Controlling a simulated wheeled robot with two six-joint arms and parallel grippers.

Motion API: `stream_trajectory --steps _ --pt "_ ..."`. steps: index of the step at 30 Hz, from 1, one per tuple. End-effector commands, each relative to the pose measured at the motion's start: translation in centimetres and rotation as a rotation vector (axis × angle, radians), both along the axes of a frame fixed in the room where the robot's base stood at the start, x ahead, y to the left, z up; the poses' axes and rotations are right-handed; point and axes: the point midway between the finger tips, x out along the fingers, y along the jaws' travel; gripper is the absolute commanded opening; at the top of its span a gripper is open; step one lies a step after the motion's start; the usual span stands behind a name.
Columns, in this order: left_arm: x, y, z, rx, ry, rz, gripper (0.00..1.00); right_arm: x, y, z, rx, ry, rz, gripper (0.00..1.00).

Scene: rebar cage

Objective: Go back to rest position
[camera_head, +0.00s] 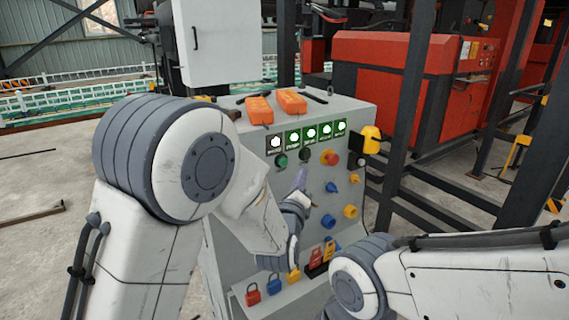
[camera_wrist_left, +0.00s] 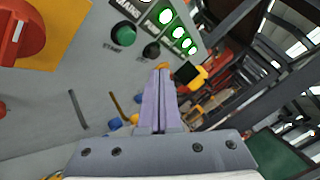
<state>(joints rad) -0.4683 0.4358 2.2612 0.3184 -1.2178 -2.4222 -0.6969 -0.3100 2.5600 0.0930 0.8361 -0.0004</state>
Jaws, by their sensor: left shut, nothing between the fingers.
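My left gripper (camera_head: 299,181) is in front of the grey control panel (camera_head: 360,115), near its middle, with my left arm reaching in from the left. In the left wrist view its two purple fingers (camera_wrist_left: 159,72) lie together, shut and empty. The left wrist view shows the green button (camera_wrist_left: 124,36) beyond the fingertips. My right arm enters from the lower right; its gripper is out of view.
Two orange devices (camera_head: 259,110) lie on top of the panel. Several padlocks (camera_head: 293,276) hang along its lower part. Dark steel posts (camera_head: 408,110) and a red machine (camera_head: 390,72) stand to the right and behind. Open concrete floor (camera_head: 40,180) lies to the left.

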Motion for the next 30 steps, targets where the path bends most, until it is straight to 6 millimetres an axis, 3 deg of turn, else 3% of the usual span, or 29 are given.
stream_trajectory --steps 5,8,11,15,20,24,30 --pt "-0.3 -0.4 -0.2 -0.046 0.040 -0.019 0.00 0.0 0.0 0.0 0.000 0.000 0.000 0.93" --pt "-1.4 -1.5 -1.1 -0.175 0.167 -0.063 0.00 0.0 0.0 0.0 0.000 0.000 0.000 0.93" --pt "-3.9 -3.1 -2.6 -0.377 0.385 -0.101 0.00 0.0 0.0 0.0 0.000 0.000 0.000 0.93" --pt "-9.3 -4.6 -5.4 -0.678 0.752 -0.057 0.00 0.0 0.0 0.0 0.000 0.000 0.000 0.93" --pt "-17.2 -4.3 -8.2 -0.956 1.137 0.167 0.00 0.0 0.0 0.1 0.000 0.000 0.000 0.93" --pt "-24.9 -2.2 -9.8 -1.137 1.380 0.510 0.00 0.0 0.0 0.1 0.000 0.000 0.000 0.93" --pt "-33.6 2.3 -10.6 -1.264 1.474 1.028 0.00 0.0 0.0 0.1 0.000 0.000 0.000 0.93"
